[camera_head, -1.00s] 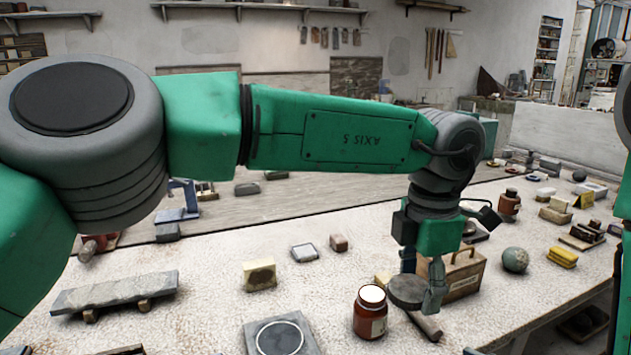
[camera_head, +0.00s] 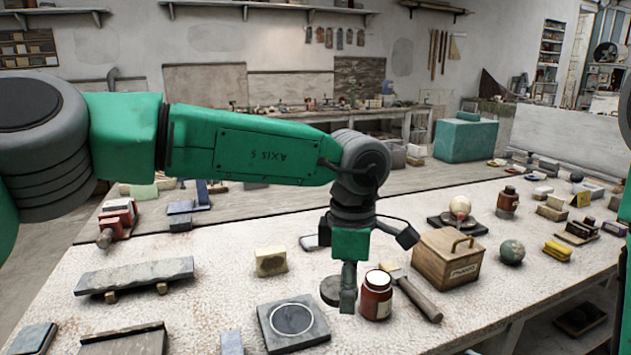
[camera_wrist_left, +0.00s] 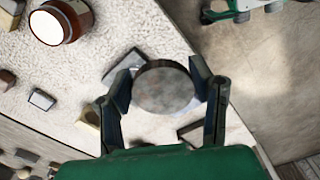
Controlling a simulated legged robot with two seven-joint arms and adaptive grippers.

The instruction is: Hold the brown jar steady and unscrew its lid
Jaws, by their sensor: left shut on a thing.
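The brown jar (camera_head: 377,299), with a pale round top, stands upright on the white table in the head view. It also shows at the top left of the wrist view (camera_wrist_left: 60,22). My left gripper (camera_head: 341,290) is shut on a grey round disc (camera_head: 329,291), just left of the jar. In the wrist view the disc (camera_wrist_left: 163,88) sits between both fingers (camera_wrist_left: 168,86), apart from the jar. I cannot tell whether this disc is the jar's lid. My right gripper is out of view.
A hammer (camera_head: 418,299) and a wooden box (camera_head: 445,258) lie right of the jar. A second brown jar (camera_head: 507,204) stands farther back.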

